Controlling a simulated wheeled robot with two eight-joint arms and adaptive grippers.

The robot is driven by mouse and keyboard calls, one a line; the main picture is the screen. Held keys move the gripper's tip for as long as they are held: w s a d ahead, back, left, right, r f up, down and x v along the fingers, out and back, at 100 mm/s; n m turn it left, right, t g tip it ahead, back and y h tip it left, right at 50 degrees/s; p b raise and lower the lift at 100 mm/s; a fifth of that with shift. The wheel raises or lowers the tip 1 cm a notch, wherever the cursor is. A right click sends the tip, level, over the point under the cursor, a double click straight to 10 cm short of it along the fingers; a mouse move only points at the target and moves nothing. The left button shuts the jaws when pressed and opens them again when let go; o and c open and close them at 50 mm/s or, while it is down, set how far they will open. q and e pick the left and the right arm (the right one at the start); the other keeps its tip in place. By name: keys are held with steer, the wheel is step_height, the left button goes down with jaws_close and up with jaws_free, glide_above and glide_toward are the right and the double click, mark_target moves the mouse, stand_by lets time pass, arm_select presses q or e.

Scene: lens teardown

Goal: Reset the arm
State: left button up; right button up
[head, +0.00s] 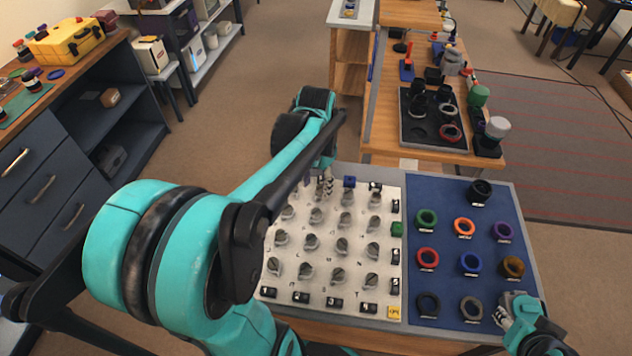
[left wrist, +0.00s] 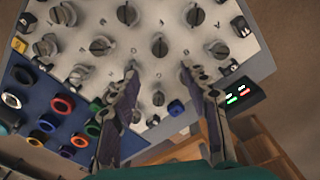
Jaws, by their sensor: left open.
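My left gripper (head: 326,186) points down over the far edge of the white knob panel (head: 327,256). In the left wrist view its two fingers (left wrist: 160,76) are spread apart with nothing between them, above the grey knobs of the panel (left wrist: 150,25). My left arm crosses the left part of the head view and hides part of the panel. My right gripper (head: 506,312) is at the near right corner of the blue board (head: 447,240). Its jaws are too small and partly hidden to read.
The blue board holds several coloured rings, among them a red ring (head: 427,258) and an orange ring (head: 464,227). Beyond it, a wooden bench (head: 385,130) carries a dark tray (head: 404,132) with lens parts. A dark cabinet (head: 60,165) stands left; open floor lies between.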

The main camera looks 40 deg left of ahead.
arm_select(q)
steer(key=shift+r, duration=0.35)
steer(key=shift+d, duration=0.1)
steer(key=s+d+t, duration=0.2)
steer(key=d+t, duration=0.1)
steer(key=d, duration=0.4)
steer(key=s+d+r+t, duration=0.1)
steer(key=d+t, duration=0.3)
steer(key=d, duration=0.4)
steer(key=shift+s+d+r, duration=0.2)
steer(key=shift+s+d, duration=0.1)
steer(key=shift+s, duration=0.4)
